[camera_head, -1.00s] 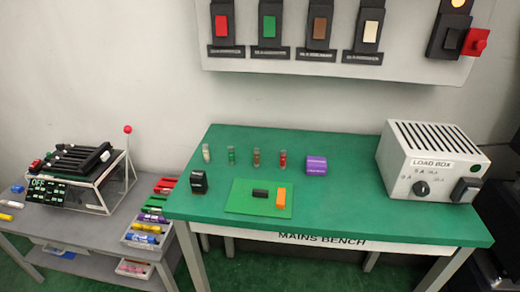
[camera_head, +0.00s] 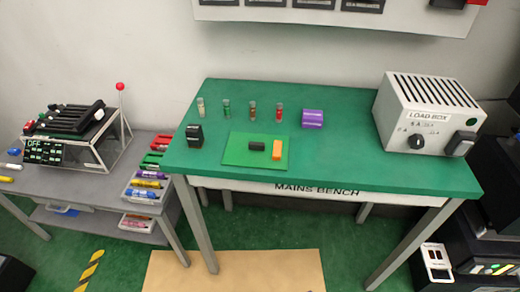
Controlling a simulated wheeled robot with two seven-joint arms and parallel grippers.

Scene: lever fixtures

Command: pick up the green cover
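Neither of my grippers is in view.
The green bench (camera_head: 335,165) carries a load box (camera_head: 427,113) at its right, a purple block (camera_head: 313,119) and a black block (camera_head: 194,135). A grey side table (camera_head: 70,190) with a sloped device stands left. Bare floor and a tan mat (camera_head: 235,272) lie in front.

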